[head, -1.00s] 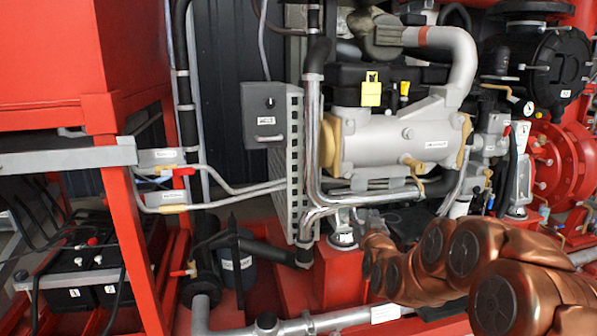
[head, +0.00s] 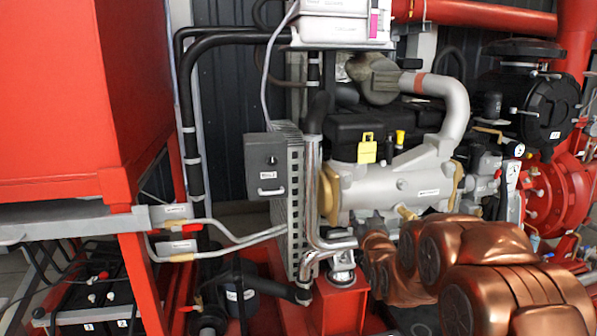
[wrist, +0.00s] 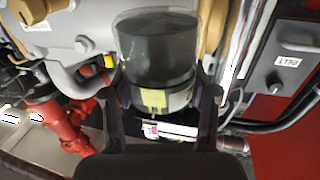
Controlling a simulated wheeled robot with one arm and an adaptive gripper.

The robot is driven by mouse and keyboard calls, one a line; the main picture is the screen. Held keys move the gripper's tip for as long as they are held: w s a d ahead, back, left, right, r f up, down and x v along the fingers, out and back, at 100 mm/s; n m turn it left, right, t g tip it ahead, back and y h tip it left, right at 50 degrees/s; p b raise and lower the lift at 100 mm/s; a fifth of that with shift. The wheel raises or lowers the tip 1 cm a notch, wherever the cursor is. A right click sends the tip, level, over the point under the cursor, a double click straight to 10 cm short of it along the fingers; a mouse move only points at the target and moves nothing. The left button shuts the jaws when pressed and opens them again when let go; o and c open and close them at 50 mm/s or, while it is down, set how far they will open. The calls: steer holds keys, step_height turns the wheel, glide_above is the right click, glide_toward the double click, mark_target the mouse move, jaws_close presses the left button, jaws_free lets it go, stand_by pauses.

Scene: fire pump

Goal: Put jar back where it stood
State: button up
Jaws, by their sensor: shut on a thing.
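The jar (wrist: 157,50) fills the upper middle of the wrist view. It has a dark, see-through body and a pale grey collar with a yellow label. My gripper (wrist: 162,94) is shut on it, one dark finger on each side of the collar. The jar's far end runs close to the top of the picture. The spot where the jar stood cannot be told from these frames.
The grey engine (head: 390,185) with a yellow tag stands behind my arm. A grey box (head: 264,165) and a chrome pipe (head: 314,190) stand left of it.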

step_height(320, 180, up, 8)
steer(key=p, duration=0.7)
steer(key=shift+r, duration=0.25)
